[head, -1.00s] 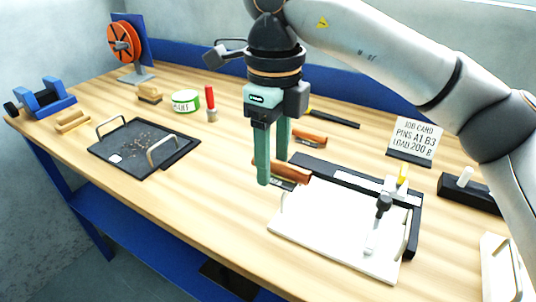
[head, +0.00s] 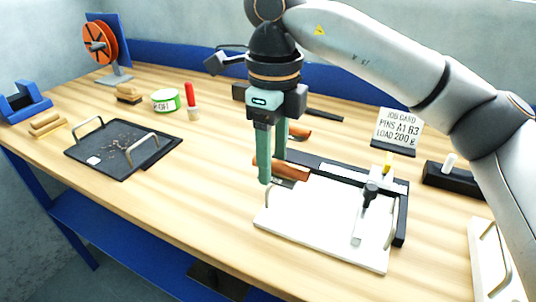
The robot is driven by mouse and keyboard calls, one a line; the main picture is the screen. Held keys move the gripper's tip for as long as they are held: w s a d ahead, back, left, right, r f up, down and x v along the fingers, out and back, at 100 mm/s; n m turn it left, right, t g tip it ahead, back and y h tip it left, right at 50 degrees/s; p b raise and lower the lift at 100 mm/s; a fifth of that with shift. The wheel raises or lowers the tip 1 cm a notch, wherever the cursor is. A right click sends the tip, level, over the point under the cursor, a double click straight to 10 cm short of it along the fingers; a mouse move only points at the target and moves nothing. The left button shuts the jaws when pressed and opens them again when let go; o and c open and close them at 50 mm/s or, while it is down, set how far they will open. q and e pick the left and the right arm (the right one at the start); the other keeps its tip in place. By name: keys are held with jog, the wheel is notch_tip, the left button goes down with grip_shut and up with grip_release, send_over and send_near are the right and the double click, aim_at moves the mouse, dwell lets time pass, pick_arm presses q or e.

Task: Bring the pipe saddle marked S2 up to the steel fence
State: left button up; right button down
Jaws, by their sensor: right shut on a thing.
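My right gripper (head: 272,165) points down with its two green fingers around a copper-brown pipe saddle (head: 291,170), shut on it. The saddle is low, by the left end of a dark rail with a pale steel strip, which looks like the steel fence (head: 340,173). I cannot tell whether they touch. The front finger hides part of the saddle, and its mark cannot be read. A second copper-brown saddle (head: 300,132) lies farther back, partly behind the gripper; its mark is also unreadable. My left gripper is not in view.
A white plate (head: 305,225) with handles and a black-knobbed clamp (head: 366,205) lies in front of the fence. A job card (head: 398,128) and black block (head: 455,180) stand to the right.

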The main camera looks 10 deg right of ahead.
aim_at(308, 189)
jog(key=shift+w+d+f+b, duration=0.3)
jog(key=shift+d+f+b, duration=0.1)
jog(key=shift+d+f, duration=0.25)
jog(key=shift+w+d+f+b, duration=0.25)
jog(key=shift+d+f+b, duration=0.15)
jog(key=shift+d+f, duration=0.25)
jog(key=shift+w+d+f+b, duration=0.3)
jog(key=shift+d+f+b, duration=0.2)
jog(key=shift+d+f, duration=0.3)
jog(key=shift+w+d+f, duration=0.15)
jog(key=shift+d+f, duration=0.05)
jog(key=shift+f, duration=0.05)
jog(key=shift+d, duration=0.1)
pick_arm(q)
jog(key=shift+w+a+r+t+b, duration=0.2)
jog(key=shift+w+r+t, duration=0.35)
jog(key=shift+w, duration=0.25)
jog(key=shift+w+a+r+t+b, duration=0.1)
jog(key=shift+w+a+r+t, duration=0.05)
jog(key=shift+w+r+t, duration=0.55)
pick_arm(e)
jog(key=shift+w+d+f, duration=0.15)
jog(key=shift+d+f, duration=0.1)
jog(key=shift+f, duration=0.05)
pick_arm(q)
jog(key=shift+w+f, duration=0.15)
